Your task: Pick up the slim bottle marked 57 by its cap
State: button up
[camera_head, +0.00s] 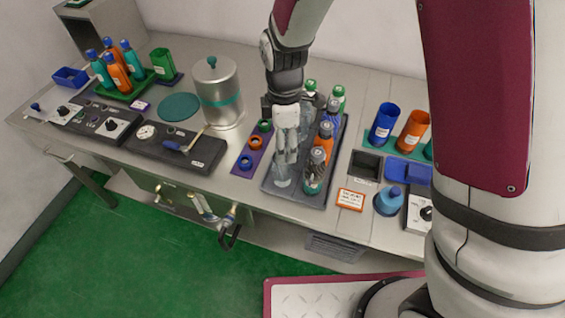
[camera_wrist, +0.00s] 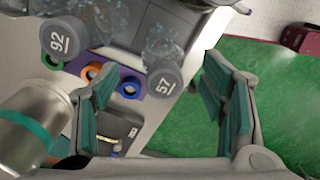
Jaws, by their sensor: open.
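The clear slim bottle marked 57 shows its grey cap (camera_wrist: 165,80) in the wrist view, the number facing up. In the head view, a clear bottle (camera_head: 283,177) stands at the front left of the dark tray (camera_head: 270,187), partly hidden by my gripper. My gripper (camera_head: 288,155) is open and points down over this bottle. In the wrist view, the cap lies between the two spread fingers of my gripper (camera_wrist: 163,84), and I see no contact. A second clear bottle, with a grey cap marked 92 (camera_wrist: 57,38), stands farther back.
Several sleeved bottles (camera_head: 325,135) stand close on the tray's right side. A purple holder (camera_head: 240,171) with green, orange and blue rings lies left of the tray. A metal canister (camera_head: 218,95) stands farther left; an orange-edged card (camera_head: 350,199) lies right.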

jog(key=shift+s+f+p, duration=0.2)
jog(key=shift+f+p, duration=0.3)
jog(key=shift+f, duration=2.2)
jog(key=c, duration=1.5)
jog(key=shift+o, duration=0.2)
jog(key=shift+r, duration=0.15)
